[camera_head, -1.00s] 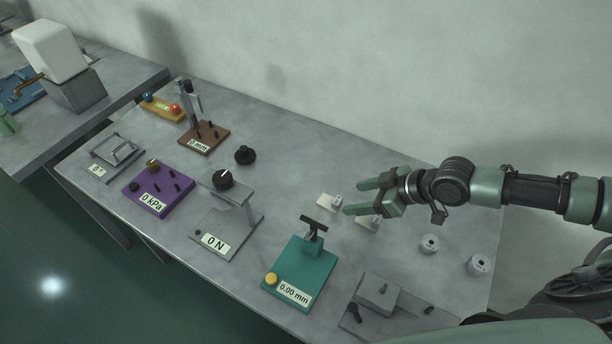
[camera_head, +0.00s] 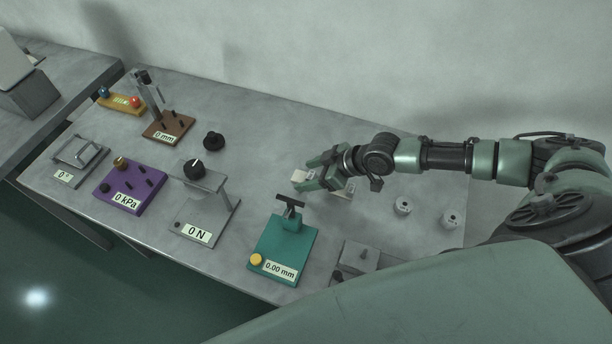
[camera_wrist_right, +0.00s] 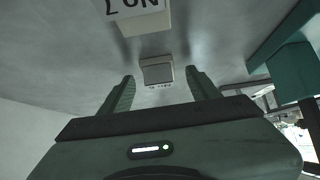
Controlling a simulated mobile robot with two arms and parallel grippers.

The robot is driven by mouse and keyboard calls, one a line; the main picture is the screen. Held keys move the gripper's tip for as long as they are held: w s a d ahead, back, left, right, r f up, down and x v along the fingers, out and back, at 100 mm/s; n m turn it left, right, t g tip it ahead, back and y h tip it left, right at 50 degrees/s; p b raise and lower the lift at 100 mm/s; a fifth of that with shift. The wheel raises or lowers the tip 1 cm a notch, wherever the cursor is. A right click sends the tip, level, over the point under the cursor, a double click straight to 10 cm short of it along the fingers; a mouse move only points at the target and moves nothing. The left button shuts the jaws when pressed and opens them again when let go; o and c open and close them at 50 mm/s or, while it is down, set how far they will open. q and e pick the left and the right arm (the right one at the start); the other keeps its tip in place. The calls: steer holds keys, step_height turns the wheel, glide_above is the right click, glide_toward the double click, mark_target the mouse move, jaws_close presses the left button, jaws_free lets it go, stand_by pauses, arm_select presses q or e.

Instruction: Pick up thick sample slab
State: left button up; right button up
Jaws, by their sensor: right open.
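A small pale slab (camera_head: 299,175) lies on the grey table in the head view, right of the black knob. My right gripper (camera_head: 307,173) is open and pointed down over the left slab. In the right wrist view, that slab (camera_wrist_right: 157,70) sits between and slightly beyond the open fingertips (camera_wrist_right: 160,80), with no finger visibly touching it. Which slab is thicker is hard to tell.
The teal gauge (camera_head: 284,245) stands in front of the gripper and appears at right in the wrist view (camera_wrist_right: 291,71). Two pale cylinders (camera_head: 402,206) (camera_head: 451,219) stand to the right. The 0 N device (camera_head: 205,210) is at left. Bare table lies behind the slabs, towards the wall.

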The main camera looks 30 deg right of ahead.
mark_target(310, 174)
jaws_close()
steer(key=shift+r, duration=0.1)
step_height(310, 174, up, 20)
steer(key=b, duration=0.1)
steer(key=s+a+r+n+g+y, duration=0.1)
steer(key=s+a+n, duration=0.1)
steer(key=s+a, duration=0.35)
steer(key=shift+s+d+r, duration=0.1)
steer(key=shift+s, duration=1.4)
